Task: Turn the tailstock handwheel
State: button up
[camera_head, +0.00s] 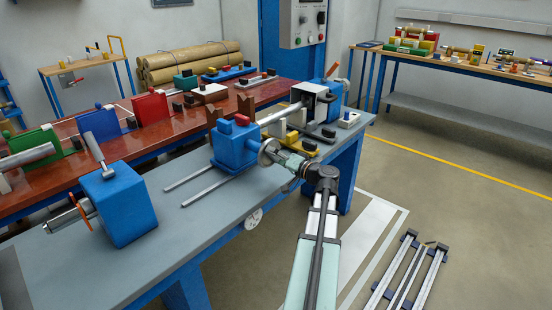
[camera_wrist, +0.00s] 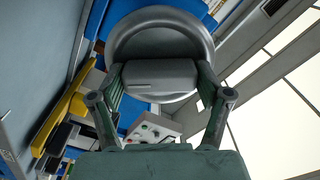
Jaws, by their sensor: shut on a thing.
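My gripper (camera_wrist: 161,78) has one finger on each side of a grey block-like part in front of the wheel face. The fingers are shut on this part of the handwheel. The exact contact faces are hard to see.
Two rails (camera_head: 205,183) lie on the bench left of the tailstock. A blue headstock block (camera_head: 122,205) stands at the near left. A yellow part (camera_head: 303,148) and dark fixtures stand behind my gripper. The floor (camera_head: 445,190) to the right is mostly open.

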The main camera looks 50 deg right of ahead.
jog(key=shift+w+d+r+m, duration=0.1)
jog(key=shift+w+r+m, duration=0.15)
jog(key=shift+m, duration=0.55)
jog(key=shift+f, duration=0.1)
jog(key=o, duration=0.9)
jog(key=shift+o, duration=1)
jog(key=shift+w+f, duration=0.15)
jog(key=s+a, duration=0.1)
jog(key=s, duration=1.1)
